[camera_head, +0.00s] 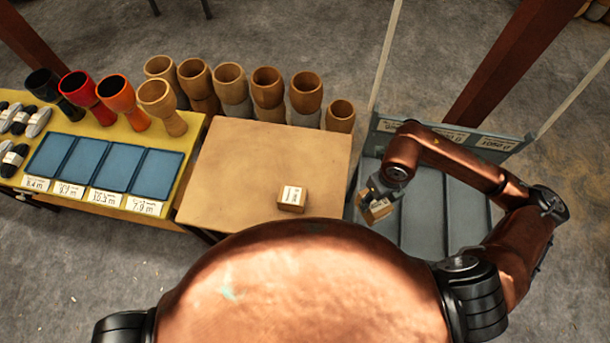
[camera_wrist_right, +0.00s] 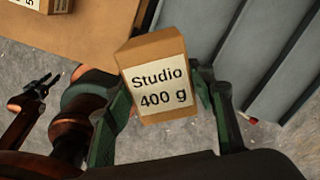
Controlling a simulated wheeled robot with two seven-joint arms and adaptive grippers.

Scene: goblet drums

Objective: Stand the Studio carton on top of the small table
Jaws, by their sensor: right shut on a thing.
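The Studio carton (camera_wrist_right: 155,80) is a small brown box with a white label reading "Studio 400 g" in the right wrist view. My right gripper (camera_wrist_right: 165,105) is shut on it, with a finger on either side. In the head view the carton (camera_head: 379,210) and right gripper (camera_head: 372,196) are just right of the small table's edge, beside the grey rack. The small table (camera_head: 240,170) has a plain tan top. Its corner also shows in the right wrist view (camera_wrist_right: 100,40).
Another small labelled carton (camera_head: 291,198) stands near the table's front right. The rest of the tabletop is clear. Several goblet drums (camera_head: 267,87) line its back. A yellow stand (camera_head: 190,130) with blue trays (camera_head: 157,173) is at left. A grey rack (camera_head: 425,215) is at right.

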